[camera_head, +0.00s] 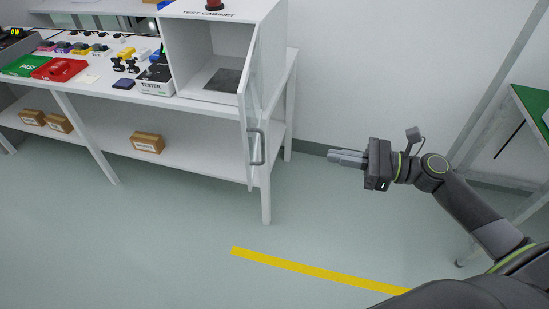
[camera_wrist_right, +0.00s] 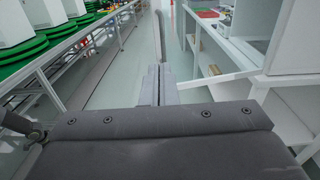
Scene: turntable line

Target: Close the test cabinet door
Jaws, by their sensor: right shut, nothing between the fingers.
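The white test cabinet (camera_head: 196,50) stands on the right end of a white bench. Its glazed door (camera_head: 254,88) stands open, swung out toward the front at the cabinet's right side. A grey bar handle (camera_head: 257,147) is on the door. Inside the cabinet a dark square plate (camera_head: 223,80) lies on the floor. My right gripper (camera_head: 331,157) is to the right of the door handle, apart from it, pointing left, with its fingers together and empty. The fingers also show in the right wrist view (camera_wrist_right: 159,84). My left gripper is not in view.
The bench holds a tester (camera_head: 156,82), a green tray (camera_head: 25,65) and a red tray (camera_head: 60,69). Cardboard boxes (camera_head: 147,142) sit on the lower shelf. A green-topped table (camera_head: 535,104) stands at the right. The floor before the cabinet is clear, with a yellow line (camera_head: 310,271).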

